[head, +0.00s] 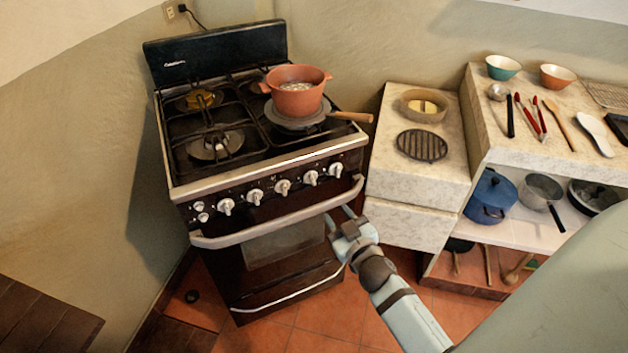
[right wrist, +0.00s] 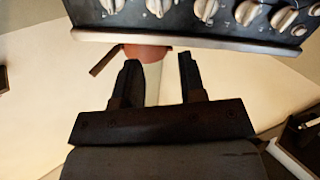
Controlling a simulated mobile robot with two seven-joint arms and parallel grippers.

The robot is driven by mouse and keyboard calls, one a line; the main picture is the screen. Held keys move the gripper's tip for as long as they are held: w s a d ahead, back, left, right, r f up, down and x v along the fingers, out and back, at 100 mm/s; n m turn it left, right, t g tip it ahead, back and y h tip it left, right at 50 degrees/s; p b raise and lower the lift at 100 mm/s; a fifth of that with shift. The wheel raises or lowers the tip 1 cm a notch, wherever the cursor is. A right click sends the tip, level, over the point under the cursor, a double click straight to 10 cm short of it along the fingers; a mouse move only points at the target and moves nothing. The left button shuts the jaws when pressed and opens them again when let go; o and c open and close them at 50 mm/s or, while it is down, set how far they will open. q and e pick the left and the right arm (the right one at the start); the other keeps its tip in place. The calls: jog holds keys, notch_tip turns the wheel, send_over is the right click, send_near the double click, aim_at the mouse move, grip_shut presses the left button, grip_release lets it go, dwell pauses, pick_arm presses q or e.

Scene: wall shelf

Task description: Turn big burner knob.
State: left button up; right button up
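The stove (head: 265,165) has a dark front panel with a row of several light knobs. The middle knob (head: 283,187) and the rightmost knob (head: 336,169) show clearly in the head view; I cannot tell which one is the big burner knob. My right gripper (head: 340,216) is open and empty, just in front of and below the right part of the panel, near the oven handle (head: 280,220). In the right wrist view my right gripper (right wrist: 160,62) has both fingers apart, with a knob (right wrist: 205,9) ahead of them, not touched. My left gripper is not in view.
Floor is clear in front.

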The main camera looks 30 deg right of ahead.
aim_at(313, 179)
jog(key=w, duration=0.4)
jog(key=w+d, duration=0.1)
jog(key=w, duration=0.3)
jog(key=w+d, duration=0.1)
jog(key=w, duration=0.3)
jog(key=shift+w, duration=0.4)
